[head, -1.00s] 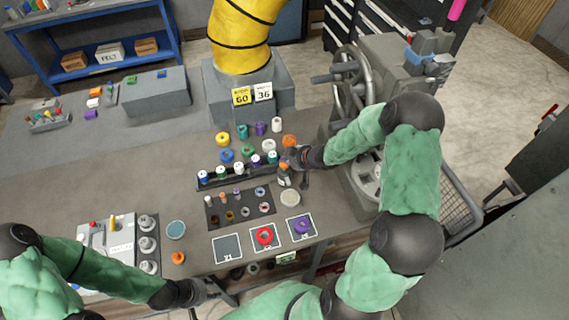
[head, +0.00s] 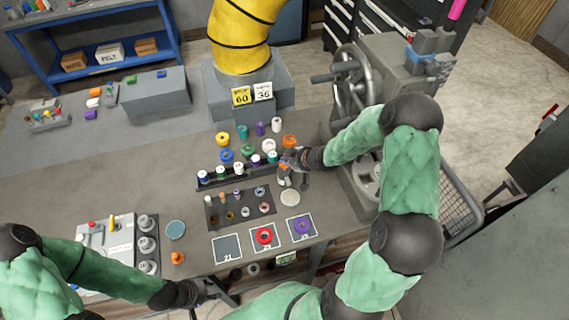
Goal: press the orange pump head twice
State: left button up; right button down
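A small pale bottle (head: 284,180) with an orange pump head (head: 284,164) stands on the bench, right of the bottle rack, in the head view. My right gripper (head: 293,163) is at the top of this bottle and partly covers it; whether it touches the pump head cannot be told. Its fingers are too small and overlapped to show whether they are open or shut. My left gripper (head: 203,294) is low at the bench's front edge, away from the bottle; its finger opening is unclear.
A dark rack (head: 240,172) of small bottles and a dark tray (head: 238,208) lie left of the bottle. A pale round disc (head: 290,198) lies just in front. A handwheel machine (head: 352,85) stands right. Marked squares (head: 227,248) line the front edge.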

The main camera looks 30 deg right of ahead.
jog(key=shift+f+b, duration=0.75)
jog(key=shift+f, duration=0.25)
dwell(0.9)
jog(key=shift+r, duration=0.15)
jog(key=shift+r+p, duration=1.25)
jog(key=shift+p, duration=0.1)
jog(key=shift+r, duration=0.15)
notch_tip(320, 180, up, 5)
jog(key=p, duration=0.5)
dwell(0.5)
